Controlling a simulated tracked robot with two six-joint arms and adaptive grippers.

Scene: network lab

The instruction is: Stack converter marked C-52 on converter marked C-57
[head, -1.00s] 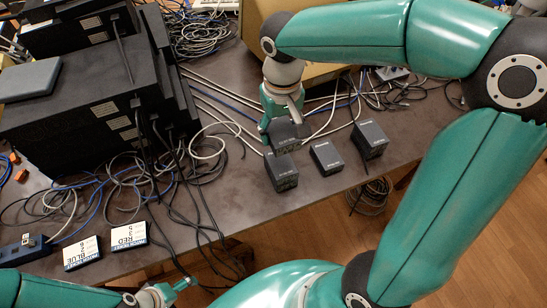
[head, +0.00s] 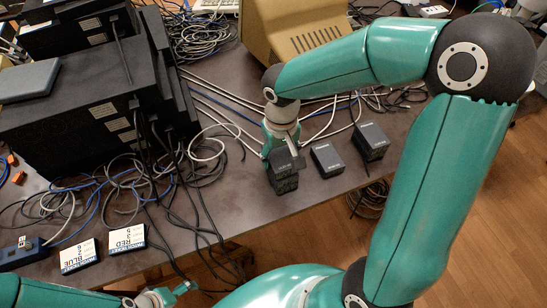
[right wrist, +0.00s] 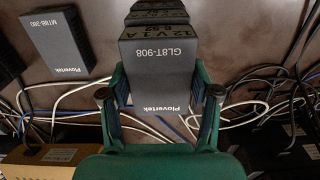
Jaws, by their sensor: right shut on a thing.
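My right gripper (head: 282,149) is shut on a dark grey converter (head: 287,159). In the right wrist view this held converter (right wrist: 157,68) reads GL8T-908 and Plovertek, and its end face has a marking that looks like C-52. It is between the two fingers (right wrist: 160,92). Directly under it in the head view is another dark converter (head: 284,184), standing on the table; its marking is not readable. The two look lined up and very close or touching; I cannot tell if weight rests on the lower one. My left gripper (head: 160,298) is low at the bottom edge, its jaws unclear.
Two more dark converters (head: 327,159) and (head: 371,142) stand just right of the pair. Cables lie behind and to the left. Black equipment boxes (head: 85,110) fill the left, and a beige case (head: 300,35) stands behind. The table's front edge is close.

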